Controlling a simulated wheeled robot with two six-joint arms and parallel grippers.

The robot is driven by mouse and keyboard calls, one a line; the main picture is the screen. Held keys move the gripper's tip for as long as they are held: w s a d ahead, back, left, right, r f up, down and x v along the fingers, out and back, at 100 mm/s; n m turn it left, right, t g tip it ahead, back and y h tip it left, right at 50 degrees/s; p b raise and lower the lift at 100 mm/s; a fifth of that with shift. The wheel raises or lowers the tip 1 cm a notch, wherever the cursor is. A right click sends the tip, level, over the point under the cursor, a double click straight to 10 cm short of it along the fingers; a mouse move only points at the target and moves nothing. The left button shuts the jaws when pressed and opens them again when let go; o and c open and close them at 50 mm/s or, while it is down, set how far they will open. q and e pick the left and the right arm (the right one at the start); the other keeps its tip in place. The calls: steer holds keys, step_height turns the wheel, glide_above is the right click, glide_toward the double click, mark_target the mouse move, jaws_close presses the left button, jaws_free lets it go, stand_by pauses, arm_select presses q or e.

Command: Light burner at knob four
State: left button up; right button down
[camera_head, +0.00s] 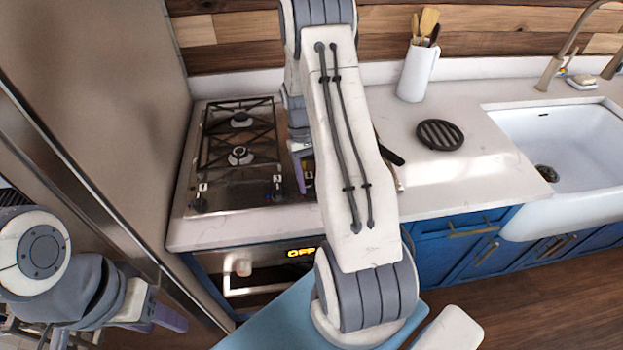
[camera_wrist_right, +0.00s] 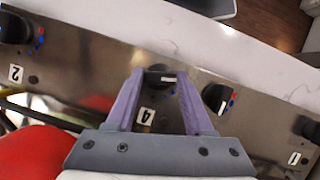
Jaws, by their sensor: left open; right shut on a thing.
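My right gripper (camera_wrist_right: 160,80) is shut on knob four (camera_wrist_right: 160,77), a dark round knob with a light mark. Its two purple fingers stand on either side of the knob. The white label 4 (camera_wrist_right: 148,114) shows between the fingers. In the head view my right forearm hides this knob and most of the gripper. The gas cooktop (camera_head: 225,180) shows black grates and burners (camera_head: 240,155) at left, with no flame on the visible ones. My left gripper (camera_head: 160,320) is open and empty, low at the left, apart from the counter.
Other knobs sit on either side, one (camera_wrist_right: 216,98) close to the right finger. A red object (camera_wrist_right: 40,152) lies near the gripper at lower left. A black trivet (camera_head: 440,134), white utensil jug (camera_head: 416,75) and sink (camera_head: 560,140) are right of the cooktop.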

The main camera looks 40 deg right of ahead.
steer(key=shift+w+n, duration=0.1)
steer(key=shift+n, duration=0.4)
steer(key=shift+c, duration=1.4)
jaws_free()
steer(key=a+b+v, duration=0.1)
steer(key=b+v, duration=0.1)
steer(key=v, duration=0.8)
steer(key=shift+d+r, duration=0.3)
